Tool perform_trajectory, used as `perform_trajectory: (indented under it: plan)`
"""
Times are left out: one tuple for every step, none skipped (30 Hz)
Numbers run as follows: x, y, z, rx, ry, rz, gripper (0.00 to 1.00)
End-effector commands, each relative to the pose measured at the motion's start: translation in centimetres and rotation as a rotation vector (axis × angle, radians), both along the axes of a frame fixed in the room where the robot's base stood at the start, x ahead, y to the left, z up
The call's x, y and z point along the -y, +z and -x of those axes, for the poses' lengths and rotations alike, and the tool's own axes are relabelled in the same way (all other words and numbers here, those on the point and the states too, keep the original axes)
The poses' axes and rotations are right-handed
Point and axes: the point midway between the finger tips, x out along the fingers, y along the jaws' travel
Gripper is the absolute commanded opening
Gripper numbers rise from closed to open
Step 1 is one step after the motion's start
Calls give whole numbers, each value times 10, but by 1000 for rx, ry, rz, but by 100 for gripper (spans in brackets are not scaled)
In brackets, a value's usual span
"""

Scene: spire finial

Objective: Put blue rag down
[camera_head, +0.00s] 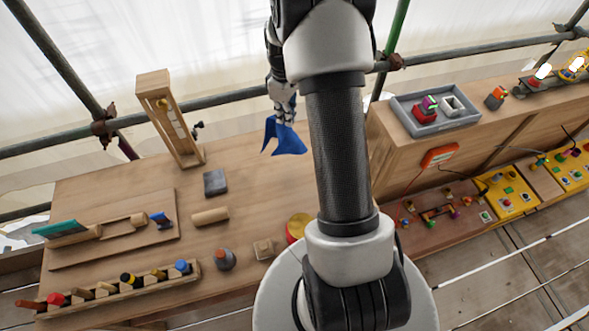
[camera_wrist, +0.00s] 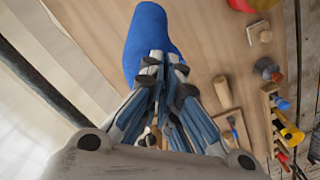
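The blue rag (camera_head: 283,137) hangs from my gripper (camera_head: 284,108) over the far right part of the wooden table (camera_head: 130,172), partly beside my arm in the head view. In the wrist view the rag (camera_wrist: 150,38) extends beyond the fingertips of my gripper (camera_wrist: 163,58). The fingers are close together and pinch the near end of the rag. In the head view the rag's lower edge looks close to the tabletop, but I cannot tell whether it touches.
A rack (camera_head: 112,295) of several tools lies along the front. A grey tray (camera_head: 435,113) sits on the raised bench at right. Scaffold pipes run behind the table.

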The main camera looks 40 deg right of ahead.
Motion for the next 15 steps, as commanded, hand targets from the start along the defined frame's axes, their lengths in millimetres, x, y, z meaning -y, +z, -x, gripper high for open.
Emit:
perform_trajectory:
  plan:
    - [11, -9, 0, 0, -5, 0, 0]
    - [16, -12, 0, 0, -3, 0, 0]
    - [22, -15, -1, 0, -3, 0, 0]
    - [25, -17, -1, 0, -3, 0, 0]
    - [29, -19, -1, 0, -2, -1, 0]
    - [32, -21, -1, 0, -1, -1, 0]
    - [34, -21, -1, 0, 0, 0, 0]
    - [36, -22, -2, 0, 0, 0, 0]
    - [37, -23, -2, 0, 0, 0, 0]
    - [38, -23, -2, 0, 0, 0, 0]
    - [39, -24, -2, 0, 0, 0, 0]
    - [39, -24, -2, 0, 0, 0, 0]
    - [39, -23, -2, 0, 0, 0, 0]
    - [39, -23, -2, 0, 0, 0, 0]
    - [39, -23, -2, 0, 0, 0, 0]
